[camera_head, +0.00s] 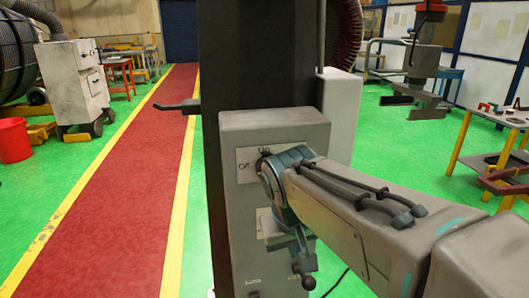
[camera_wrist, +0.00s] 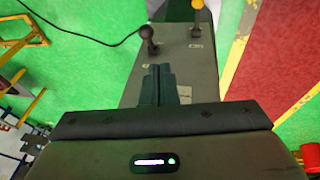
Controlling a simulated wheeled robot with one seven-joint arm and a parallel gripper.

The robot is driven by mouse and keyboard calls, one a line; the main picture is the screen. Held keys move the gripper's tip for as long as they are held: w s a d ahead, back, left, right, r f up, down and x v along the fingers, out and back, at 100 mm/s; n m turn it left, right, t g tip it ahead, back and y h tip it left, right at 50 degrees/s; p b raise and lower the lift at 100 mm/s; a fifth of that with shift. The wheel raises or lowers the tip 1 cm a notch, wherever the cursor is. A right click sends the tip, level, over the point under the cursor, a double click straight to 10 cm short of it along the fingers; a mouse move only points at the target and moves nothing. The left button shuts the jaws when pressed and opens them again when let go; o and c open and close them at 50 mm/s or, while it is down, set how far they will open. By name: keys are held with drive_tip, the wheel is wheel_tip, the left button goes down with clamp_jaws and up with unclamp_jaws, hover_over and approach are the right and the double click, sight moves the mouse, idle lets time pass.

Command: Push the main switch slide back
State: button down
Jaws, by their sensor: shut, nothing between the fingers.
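The grey switch box (camera_head: 232,200) stands against a dark column, with a white plate (camera_head: 246,162) marked On and Off on its upper face. My wrist covers the right part of that plate, and I cannot make out the main switch slide itself. My gripper (camera_wrist: 160,68) is shut and empty in the wrist view, its fingers side by side over the grey box face. In the head view my wrist is close in front of the box and the fingertips are hard to make out. Whether they touch anything, I cannot tell.
A lever with a dark knob (camera_wrist: 149,33) lies beyond my fingertips, left of a yellow knob (camera_wrist: 197,4). A dark handle (camera_head: 178,106) sticks out left of the column. A red walkway (camera_head: 125,200) lies clear at left. A worktable (camera_head: 495,135) stands at right.

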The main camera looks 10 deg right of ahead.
drive_tip(key=w+a+r+t+h+p, duration=0.1)
drive_tip(key=w+a+r+h, duration=0.1)
drive_tip(key=w+r, duration=0.3)
drive_tip(key=w+a+r+m+h+p, duration=0.1)
drive_tip(key=w+r, duration=0.5)
drive_tip(key=r, duration=0.8)
drive_tip(key=shift+w+a+r+m+t+h+p, duration=0.25)
drive_tip(key=shift+a+t+h+p, duration=0.2)
drive_tip(key=shift+a, duration=0.4)
drive_tip(key=shift+s, duration=0.1)
drive_tip(key=x, duration=1)
drive_tip(key=shift+p, duration=0.45)
drive_tip(key=shift+d+f, duration=0.1)
